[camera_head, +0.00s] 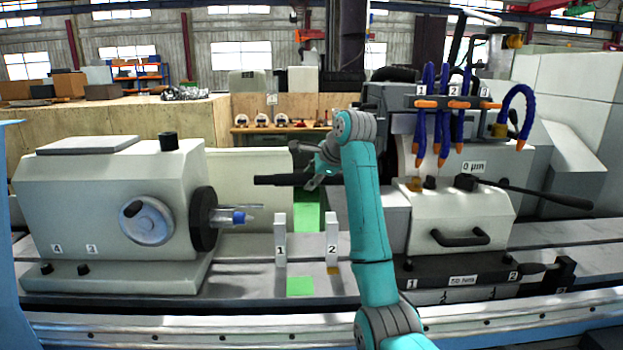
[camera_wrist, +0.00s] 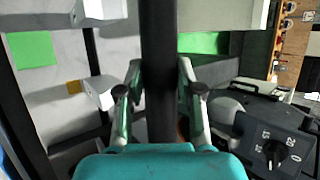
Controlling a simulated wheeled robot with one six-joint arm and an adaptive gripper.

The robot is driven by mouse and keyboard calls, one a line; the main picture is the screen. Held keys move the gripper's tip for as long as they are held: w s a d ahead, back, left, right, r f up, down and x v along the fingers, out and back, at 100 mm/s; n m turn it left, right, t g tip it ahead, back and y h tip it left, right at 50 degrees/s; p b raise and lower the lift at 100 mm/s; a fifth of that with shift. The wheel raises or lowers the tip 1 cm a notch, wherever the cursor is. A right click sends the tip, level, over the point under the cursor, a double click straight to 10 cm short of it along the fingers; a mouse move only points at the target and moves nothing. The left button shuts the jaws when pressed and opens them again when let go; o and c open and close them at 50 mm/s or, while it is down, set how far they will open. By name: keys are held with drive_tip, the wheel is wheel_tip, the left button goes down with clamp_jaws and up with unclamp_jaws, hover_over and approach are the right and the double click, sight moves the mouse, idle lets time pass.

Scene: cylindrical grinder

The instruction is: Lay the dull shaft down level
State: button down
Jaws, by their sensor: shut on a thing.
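A dark, dull shaft (camera_head: 283,180) is held about level above the machine bed, its left end free. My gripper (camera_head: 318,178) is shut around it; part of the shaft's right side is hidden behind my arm. In the wrist view the shaft (camera_wrist: 158,50) runs up the picture between the two fingers of my gripper (camera_wrist: 160,95). Two white upright supports, marked 1 (camera_head: 280,245) and 2 (camera_head: 332,232), stand on the bed below the shaft in the head view. The shaft is clear of both. In the wrist view the supports are left of the shaft.
A headstock unit (camera_head: 110,195) with a chuck and a blue-tipped centre (camera_head: 240,217) stands at left. A wheel head with blue hoses (camera_head: 443,110) and a grey box with a black handle (camera_head: 460,238) stand at right. A green patch (camera_head: 300,286) lies before the supports.

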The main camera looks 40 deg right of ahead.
drive_tip(key=shift+r, duration=0.35)
drive_tip(key=shift+f+g+y, duration=0.1)
drive_tip(key=shift+g+y, duration=0.2)
wheel_tip(320, 180, down, 11)
drive_tip(key=shift+f, duration=0.15)
idle(1.7)
idle(0.3)
drive_tip(key=c, duration=0.7)
unclamp_jaws()
drive_tip(key=v, duration=1.2)
drive_tip(key=shift+a+f, duration=0.1)
